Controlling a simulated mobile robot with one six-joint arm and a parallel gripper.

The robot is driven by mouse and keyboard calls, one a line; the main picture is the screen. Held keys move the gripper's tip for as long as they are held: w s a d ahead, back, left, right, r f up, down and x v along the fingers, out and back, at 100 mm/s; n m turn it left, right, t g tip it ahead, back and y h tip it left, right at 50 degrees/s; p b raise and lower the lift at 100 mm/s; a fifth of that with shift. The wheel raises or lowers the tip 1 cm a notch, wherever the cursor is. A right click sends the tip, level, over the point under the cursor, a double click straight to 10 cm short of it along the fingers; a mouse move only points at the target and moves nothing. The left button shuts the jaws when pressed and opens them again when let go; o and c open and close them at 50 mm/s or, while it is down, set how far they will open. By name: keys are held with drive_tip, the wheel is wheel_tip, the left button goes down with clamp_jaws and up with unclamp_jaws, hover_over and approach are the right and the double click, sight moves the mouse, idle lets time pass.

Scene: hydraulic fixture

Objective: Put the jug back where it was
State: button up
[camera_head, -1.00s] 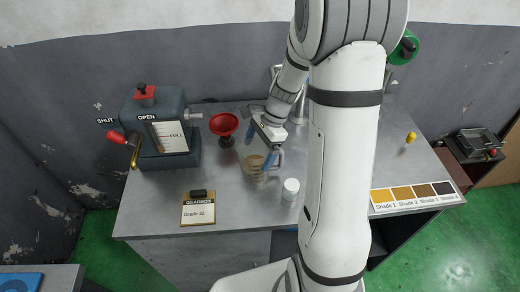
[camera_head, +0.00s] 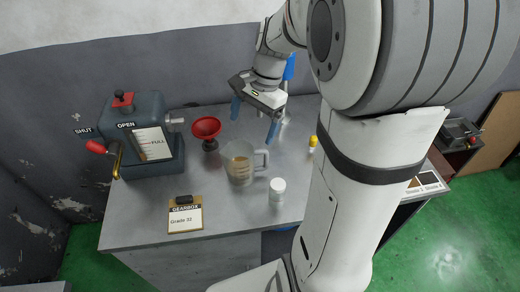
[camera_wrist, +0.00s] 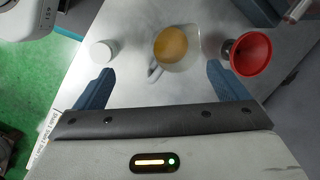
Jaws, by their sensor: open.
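The jug (camera_head: 238,164) is clear, with a handle on its right side and amber liquid inside. It stands upright on the grey bench top. My gripper (camera_head: 254,118) is open and empty, above and behind the jug, apart from it. In the wrist view the jug (camera_wrist: 177,48) shows ahead of the gap between my blue fingers (camera_wrist: 152,88), with its handle pointing towards the lower left. Nothing is between the fingers.
A red funnel (camera_head: 206,130) stands left of the jug, and a white-capped bottle (camera_head: 277,190) stands to its right. A grey tank (camera_head: 145,145) with a red-handled lever is at the left. A Gearbox clipboard (camera_head: 185,216) lies at the front. A yellow item (camera_head: 313,142) is at the right.

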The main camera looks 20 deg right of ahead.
drive_tip(key=s+a+r+n+t+h, duration=0.2)
drive_tip(key=s+n+t+h, duration=0.1)
drive_tip(key=s+n, duration=0.9)
drive_tip(key=shift+s+a, duration=0.4)
drive_tip(key=shift+s, duration=0.2)
idle(0.4)
